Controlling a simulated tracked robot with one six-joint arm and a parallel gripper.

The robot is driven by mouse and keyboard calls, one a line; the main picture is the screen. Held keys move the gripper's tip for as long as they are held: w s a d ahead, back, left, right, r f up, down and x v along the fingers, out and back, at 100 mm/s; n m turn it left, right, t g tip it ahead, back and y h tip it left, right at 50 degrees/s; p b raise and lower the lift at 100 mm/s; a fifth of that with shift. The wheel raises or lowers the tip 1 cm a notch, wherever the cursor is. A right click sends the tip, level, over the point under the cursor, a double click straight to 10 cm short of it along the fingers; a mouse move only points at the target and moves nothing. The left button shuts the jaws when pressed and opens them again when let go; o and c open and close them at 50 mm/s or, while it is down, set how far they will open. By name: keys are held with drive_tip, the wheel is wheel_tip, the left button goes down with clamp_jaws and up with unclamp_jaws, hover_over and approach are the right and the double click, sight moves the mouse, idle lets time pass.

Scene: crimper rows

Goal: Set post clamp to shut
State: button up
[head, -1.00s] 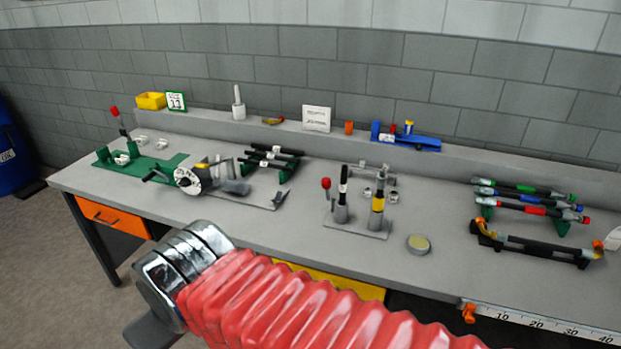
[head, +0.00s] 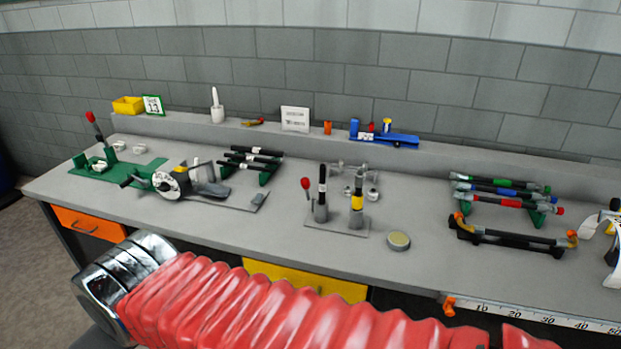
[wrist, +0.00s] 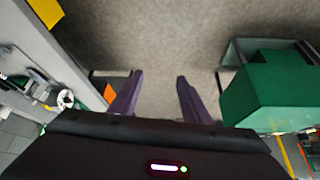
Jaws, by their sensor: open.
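No label names the post clamp in view. A likely match is the two-post fixture (head: 338,228) at mid-bench in the head view. It has a black post (head: 322,190), a black and yellow post (head: 357,200) and a small red-knobbed lever (head: 306,184) standing upright on the left. I cannot tell whether it is open or shut. My gripper (wrist: 160,78) shows two dark purple fingers apart in the wrist view, with only floor between them. It is empty and away from the fixture. In the head view my red-sleeved arm crosses the front of the bench.
Left on the bench are a green-based toggle fixture (head: 130,172) and a dial device (head: 166,183). Right are racked coloured tools (head: 500,192), a black bar (head: 510,238) and a round tin (head: 398,240). The wrist view shows a green box (wrist: 270,92) beside my gripper.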

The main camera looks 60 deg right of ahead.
drive_tip(key=w+d+m+t+h, duration=0.1)
drive_tip(key=w+d+m+t, duration=0.1)
drive_tip(key=w+d, duration=0.45)
drive_tip(key=w+d+m+t+h, duration=0.1)
drive_tip(key=w+d+m, duration=0.15)
drive_tip(key=w, duration=0.75)
drive_tip(key=w+d+f+m+t+h, duration=0.15)
drive_tip(key=w+d, duration=0.25)
drive_tip(key=d, duration=0.5)
drive_tip(key=w+d+f+m+h, duration=0.1)
drive_tip(key=w+d+m+h, duration=0.2)
drive_tip(key=d, duration=0.7)
drive_tip(key=s+d+f+m+g+h, duration=0.2)
drive_tip(key=s+d+f+m+h, duration=0.15)
drive_tip(key=d, duration=0.65)
drive_tip(key=s+d+f+m+g+h, duration=0.15)
drive_tip(key=d+h, duration=0.25)
drive_tip(key=d, duration=0.5)
drive_tip(key=s+d+f+m+g+h, duration=0.2)
drive_tip(key=s+d+f+g, duration=0.1)
drive_tip(key=s+d, duration=0.2)
drive_tip(key=s+d+f+m+g+h, duration=0.2)
drive_tip(key=s+d, duration=0.4)
drive_tip(key=s, duration=0.4)
drive_tip(key=shift+f+g, duration=0.55)
drive_tip(key=shift+g, duration=0.25)
drive_tip(key=shift+w+d, duration=0.1)
